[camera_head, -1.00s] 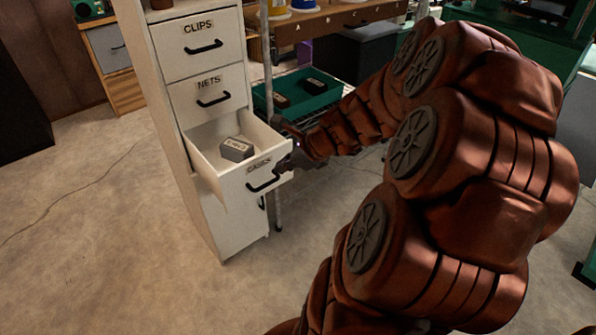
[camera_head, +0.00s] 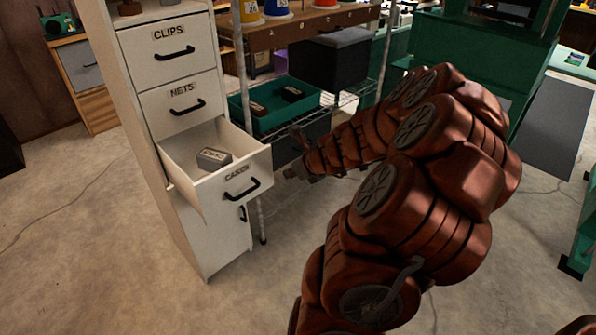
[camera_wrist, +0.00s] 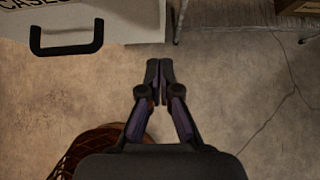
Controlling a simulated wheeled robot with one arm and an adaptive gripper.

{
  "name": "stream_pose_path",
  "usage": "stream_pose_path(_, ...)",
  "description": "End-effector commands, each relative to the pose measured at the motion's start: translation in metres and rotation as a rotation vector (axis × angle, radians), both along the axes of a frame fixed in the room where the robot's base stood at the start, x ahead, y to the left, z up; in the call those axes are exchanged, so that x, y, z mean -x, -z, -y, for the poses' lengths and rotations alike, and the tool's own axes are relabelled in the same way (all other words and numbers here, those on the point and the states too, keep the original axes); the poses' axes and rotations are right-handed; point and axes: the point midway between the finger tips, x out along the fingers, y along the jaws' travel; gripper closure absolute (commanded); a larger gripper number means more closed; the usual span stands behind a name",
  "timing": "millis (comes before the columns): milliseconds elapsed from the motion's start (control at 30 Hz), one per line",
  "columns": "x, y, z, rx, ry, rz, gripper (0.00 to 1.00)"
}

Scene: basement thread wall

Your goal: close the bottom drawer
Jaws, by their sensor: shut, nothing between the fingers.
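The bottom drawer (camera_head: 240,191), labelled CASES, stands pulled out of the white cabinet (camera_head: 213,247), below the CLIPS and NETS drawers. A grey box with a label (camera_head: 213,158) lies inside it. Its black handle also shows at the upper left of the wrist view (camera_wrist: 67,50). My gripper (camera_head: 290,173) is to the right of the drawer front, apart from it in the wrist view. There, its two fingers (camera_wrist: 159,72) are together and empty, over bare floor. The fingertips are small and dark in the head view.
A wire shelf rack right of the cabinet holds a green tray (camera_head: 262,122) with dark boxes, and a wooden shelf (camera_head: 290,31) with coloured spools above. A rack leg (camera_head: 262,220) stands close by the drawer. The floor (camera_head: 100,250) in front is clear.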

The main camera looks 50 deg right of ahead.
Motion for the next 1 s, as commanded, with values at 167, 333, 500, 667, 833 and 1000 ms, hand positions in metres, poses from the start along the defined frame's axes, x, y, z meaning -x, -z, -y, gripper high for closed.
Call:
stream_pose_path(167, -0.022, 0.019, 0.002, 0.001, -0.002, -0.002, 1.0)
stream_pose_path(333, -0.039, 0.017, 0.002, 0.001, -0.003, -0.002, 1.0)
stream_pose_path(500, -0.051, 0.016, 0.004, 0.001, -0.002, -0.002, 1.0)
stream_pose_path(667, -0.056, 0.016, 0.004, 0.0, -0.001, -0.002, 1.0)
stream_pose_path(833, -0.056, 0.016, 0.004, 0.001, -0.001, -0.002, 1.0)
stream_pose_path(1000, -0.056, 0.016, 0.004, 0.0, -0.001, -0.002, 1.0)
